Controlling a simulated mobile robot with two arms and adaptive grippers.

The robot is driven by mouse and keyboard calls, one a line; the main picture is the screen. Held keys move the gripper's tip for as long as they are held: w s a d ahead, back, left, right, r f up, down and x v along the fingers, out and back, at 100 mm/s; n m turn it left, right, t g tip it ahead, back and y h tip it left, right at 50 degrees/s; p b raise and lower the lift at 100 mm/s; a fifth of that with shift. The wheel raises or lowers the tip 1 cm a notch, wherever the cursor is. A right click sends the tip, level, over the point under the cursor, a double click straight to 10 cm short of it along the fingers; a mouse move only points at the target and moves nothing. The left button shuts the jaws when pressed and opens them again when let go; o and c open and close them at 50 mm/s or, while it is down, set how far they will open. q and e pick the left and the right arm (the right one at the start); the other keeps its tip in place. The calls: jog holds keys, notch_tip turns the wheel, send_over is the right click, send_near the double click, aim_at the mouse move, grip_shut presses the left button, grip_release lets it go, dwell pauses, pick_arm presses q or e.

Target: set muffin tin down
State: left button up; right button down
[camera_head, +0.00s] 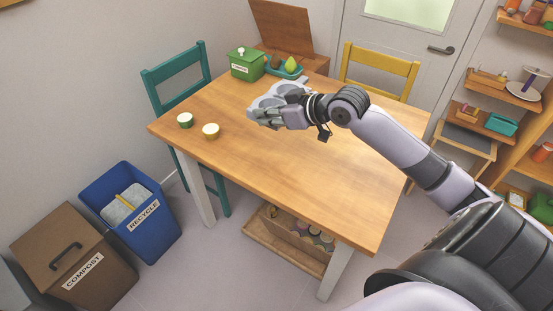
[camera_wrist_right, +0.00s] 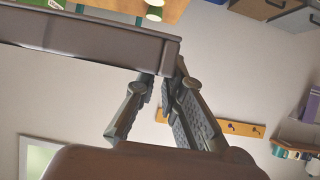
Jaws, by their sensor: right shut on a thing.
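The muffin tin (camera_head: 262,103) is a light grey pan with round cups, over the far middle part of the wooden table (camera_head: 320,165). My right gripper (camera_head: 268,116) reaches in from the right and is shut on the tin's near side. In the right wrist view the tin (camera_wrist_right: 85,42) is a grey slab at upper left, and the fingers of my right gripper (camera_wrist_right: 165,78) meet at its corner. The gripper and arm hide part of the tin. I cannot tell whether its underside touches the table. My left gripper is not in view.
Two small cups, one green (camera_head: 185,120) and one yellowish (camera_head: 211,131), stand at the table's left. A green box (camera_head: 246,65) and a teal bowl of fruit (camera_head: 285,69) are at the far edge. A yellow chair (camera_head: 380,64) stands behind. The near tabletop is clear.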

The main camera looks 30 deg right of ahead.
send_over(269, 175)
notch_tip(269, 175, down, 7)
notch_tip(269, 175, down, 7)
jog(key=shift+w+f, duration=0.1)
jog(key=shift+w, duration=0.05)
jog(key=shift+f+b, duration=0.3)
jog(key=shift+f, duration=0.3)
notch_tip(269, 175, down, 4)
jog(key=shift+r, duration=0.1)
jog(key=c, duration=1.7)
grip_release()
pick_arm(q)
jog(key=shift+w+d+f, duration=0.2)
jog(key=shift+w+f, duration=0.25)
pick_arm(e)
jog(key=shift+d, duration=0.1)
jog(key=v, duration=1)
jog(key=shift+s, duration=0.35)
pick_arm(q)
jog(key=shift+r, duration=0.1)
pick_arm(e)
jog(key=shift+v, duration=0.75)
